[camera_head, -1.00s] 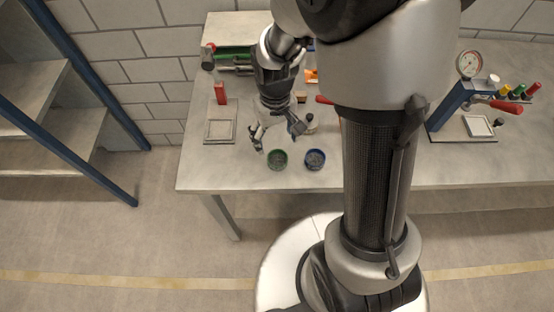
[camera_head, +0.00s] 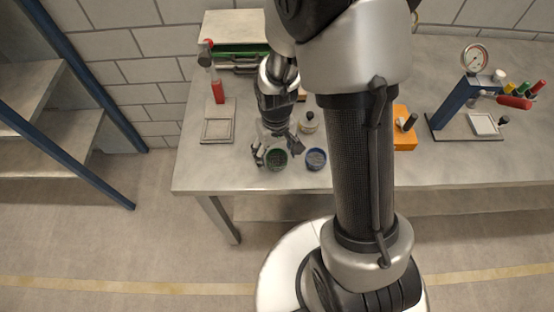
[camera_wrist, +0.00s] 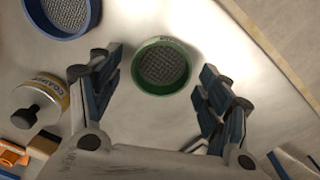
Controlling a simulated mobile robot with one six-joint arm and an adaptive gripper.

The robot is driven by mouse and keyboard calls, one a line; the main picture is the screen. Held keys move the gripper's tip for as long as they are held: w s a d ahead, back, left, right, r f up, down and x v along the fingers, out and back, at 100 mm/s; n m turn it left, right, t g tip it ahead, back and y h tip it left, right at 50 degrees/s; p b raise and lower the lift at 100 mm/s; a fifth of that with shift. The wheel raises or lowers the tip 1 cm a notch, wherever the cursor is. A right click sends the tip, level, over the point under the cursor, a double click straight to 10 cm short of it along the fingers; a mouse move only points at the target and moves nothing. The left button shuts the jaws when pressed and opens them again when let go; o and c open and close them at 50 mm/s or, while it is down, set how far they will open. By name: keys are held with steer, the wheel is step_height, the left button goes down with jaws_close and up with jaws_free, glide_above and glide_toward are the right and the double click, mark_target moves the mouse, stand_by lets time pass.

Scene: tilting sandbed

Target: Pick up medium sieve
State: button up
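A green-rimmed round sieve (camera_head: 275,162) with a grey mesh sits on the bench near its front edge. It also shows in the wrist view (camera_wrist: 161,66). A blue-rimmed sieve (camera_head: 316,159) sits just to its right, and in the wrist view it is at the top left (camera_wrist: 66,14). I cannot read a size on either sieve. My gripper (camera_head: 277,149) is open and empty above the green sieve. In the wrist view its fingers (camera_wrist: 161,64) stand on either side of the green sieve, with gaps at both sides.
A small yellow-labelled jar with a dark knob (camera_wrist: 40,104) stands near the left finger. An orange block (camera_head: 404,132) and a blue press with a gauge (camera_head: 455,105) stand to the right. A tray-like stand (camera_head: 217,130) is at left. The bench's front edge is close.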

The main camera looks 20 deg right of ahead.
steer(key=c, duration=1.1)
